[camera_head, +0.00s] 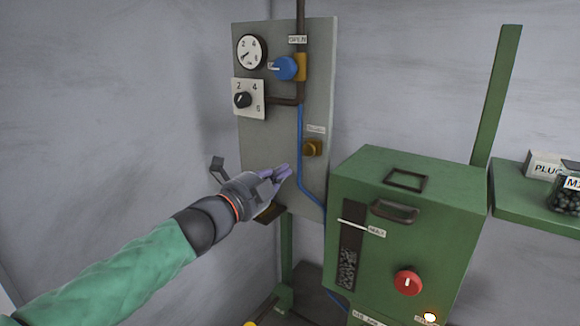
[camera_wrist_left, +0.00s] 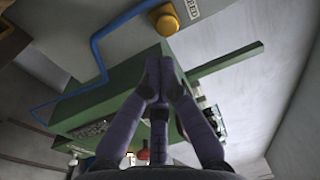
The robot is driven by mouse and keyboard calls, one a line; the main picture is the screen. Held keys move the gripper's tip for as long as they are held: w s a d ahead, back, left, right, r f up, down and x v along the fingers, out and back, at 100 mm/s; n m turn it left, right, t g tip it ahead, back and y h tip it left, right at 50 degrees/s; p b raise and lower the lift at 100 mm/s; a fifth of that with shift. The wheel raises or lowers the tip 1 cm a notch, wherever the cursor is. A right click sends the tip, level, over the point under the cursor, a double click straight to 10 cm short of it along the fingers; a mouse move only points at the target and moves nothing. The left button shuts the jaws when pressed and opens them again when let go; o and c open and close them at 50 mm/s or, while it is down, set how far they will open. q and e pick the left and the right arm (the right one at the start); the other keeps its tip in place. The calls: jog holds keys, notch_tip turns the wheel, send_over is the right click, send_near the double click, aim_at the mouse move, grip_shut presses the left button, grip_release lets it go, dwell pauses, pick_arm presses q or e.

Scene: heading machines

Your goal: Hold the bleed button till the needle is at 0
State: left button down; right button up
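The bleed button (camera_head: 312,148) is a small brass-yellow knob on the lower right of the grey panel (camera_head: 270,150), under a small label. It also shows at the top of the left wrist view (camera_wrist_left: 166,19). The round white gauge (camera_head: 251,51) is at the panel's top left; its dark needle seems to point down-left, but its exact reading is too small to tell. My left gripper (camera_head: 284,173) has its purple fingers together and empty, just below and left of the button and apart from it. The closed fingers (camera_wrist_left: 161,70) also show in the wrist view. My right gripper is not in view.
A blue valve knob (camera_head: 286,68) and a black dial (camera_head: 243,100) sit above on the panel. A blue hose (camera_head: 301,150) runs beside the button. A green machine box (camera_head: 400,230) with a red knob (camera_head: 407,282) stands close at the right.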

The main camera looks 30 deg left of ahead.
pick_arm(q)
jog(key=s, duration=0.4)
jog(key=shift+s+a+f, duration=0.1)
jog(key=shift+s+a, duration=0.15)
jog(key=shift+a, duration=0.1)
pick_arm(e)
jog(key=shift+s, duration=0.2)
pick_arm(q)
jog(key=shift+s, duration=0.15)
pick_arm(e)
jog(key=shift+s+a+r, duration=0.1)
